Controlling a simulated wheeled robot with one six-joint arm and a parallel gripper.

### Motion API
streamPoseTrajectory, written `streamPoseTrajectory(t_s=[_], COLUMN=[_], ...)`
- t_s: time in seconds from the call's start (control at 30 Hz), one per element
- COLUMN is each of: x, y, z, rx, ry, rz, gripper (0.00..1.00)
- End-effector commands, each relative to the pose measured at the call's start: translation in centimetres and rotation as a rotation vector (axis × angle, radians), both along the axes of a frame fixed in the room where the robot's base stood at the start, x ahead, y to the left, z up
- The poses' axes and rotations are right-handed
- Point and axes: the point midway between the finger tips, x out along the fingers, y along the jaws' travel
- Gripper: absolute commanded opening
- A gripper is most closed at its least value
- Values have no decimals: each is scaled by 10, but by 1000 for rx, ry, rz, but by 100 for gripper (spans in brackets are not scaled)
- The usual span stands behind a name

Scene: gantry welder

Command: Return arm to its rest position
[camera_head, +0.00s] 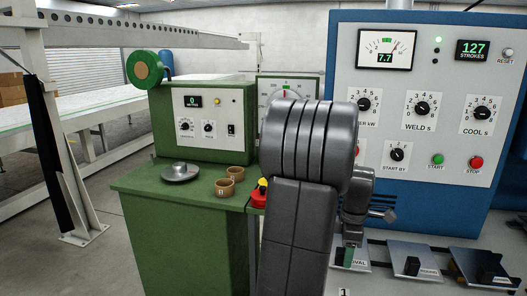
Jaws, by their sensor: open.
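My grey arm (311,180) stands upright in the middle of the camera view, in front of the green bench and the welder panel. Its wrist (357,195) shows to the right of the big grey joint. My gripper (351,242) points down at the wrist's lower end, over or in front of the plate marked OVAL (361,258); its jaws are small and partly hidden. I see nothing clearly held. A small green piece (348,257) shows just below the gripper; whether they touch cannot be told.
The blue and white welder panel (426,60) stands close behind the arm. Two more plates (420,258) (484,267) lie to the right. The green bench (175,190) bears brown cups (225,187), a metal disc (181,172) and a red stop button (259,199). Open floor (100,262) lies left.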

Motion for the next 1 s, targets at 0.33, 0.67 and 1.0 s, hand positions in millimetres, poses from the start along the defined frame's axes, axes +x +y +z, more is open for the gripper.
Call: streamPoseTrajectory(t_s=[0.33, 0.67, 1.0], x=[0, 0, 1], y=[0, 0, 0], z=[2, 4, 65], rx=[0, -1, -1], ry=[1, -2, -4], rz=[0, 0, 0], gripper=[52, 52, 52])
